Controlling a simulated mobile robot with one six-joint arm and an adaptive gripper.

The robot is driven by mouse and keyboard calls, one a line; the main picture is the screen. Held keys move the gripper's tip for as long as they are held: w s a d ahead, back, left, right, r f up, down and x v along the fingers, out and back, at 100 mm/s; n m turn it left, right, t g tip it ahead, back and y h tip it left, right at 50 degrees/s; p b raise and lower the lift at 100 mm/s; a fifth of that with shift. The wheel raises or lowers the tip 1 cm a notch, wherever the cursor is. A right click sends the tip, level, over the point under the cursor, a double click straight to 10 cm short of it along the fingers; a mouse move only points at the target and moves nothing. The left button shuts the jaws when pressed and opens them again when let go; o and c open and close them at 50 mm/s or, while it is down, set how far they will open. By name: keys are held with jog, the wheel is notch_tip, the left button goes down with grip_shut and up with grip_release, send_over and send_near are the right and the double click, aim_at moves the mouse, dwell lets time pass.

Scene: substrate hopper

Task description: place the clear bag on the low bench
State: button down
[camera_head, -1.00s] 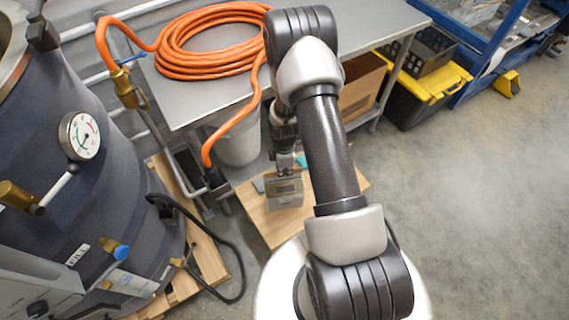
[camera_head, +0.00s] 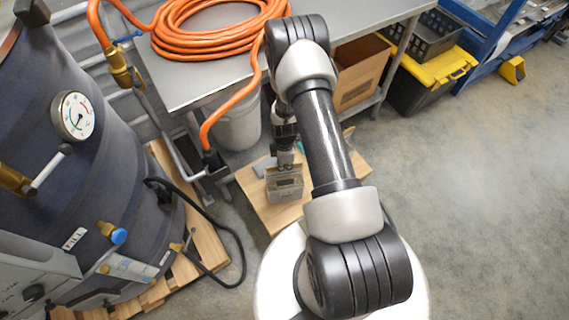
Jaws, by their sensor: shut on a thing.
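The low bench (camera_head: 261,207) is a low wooden top on the floor, below and left of my arm. My gripper (camera_head: 285,160) is over its back part, seen from above and partly hidden by my own arm. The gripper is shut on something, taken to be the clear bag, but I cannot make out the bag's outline. A grey box with a dark window (camera_head: 285,184) stands on the low bench, just in front of the gripper in the picture. I cannot tell whether the held thing touches the bench.
A metal table (camera_head: 350,22) with a coiled orange hose (camera_head: 205,45) stands behind. A white bucket (camera_head: 240,128) and a cardboard box (camera_head: 362,75) are beneath it. A large dark tank (camera_head: 60,150) stands at left on a pallet. A yellow-lidded bin (camera_head: 435,75) is upper right. The right floor is clear.

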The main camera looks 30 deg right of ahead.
jog(key=shift+w, duration=0.1)
jog(key=c, duration=2.2)
grip_release()
jog(key=shift+f, duration=0.15)
jog(key=o, duration=0.4)
jog(key=shift+o, duration=0.2)
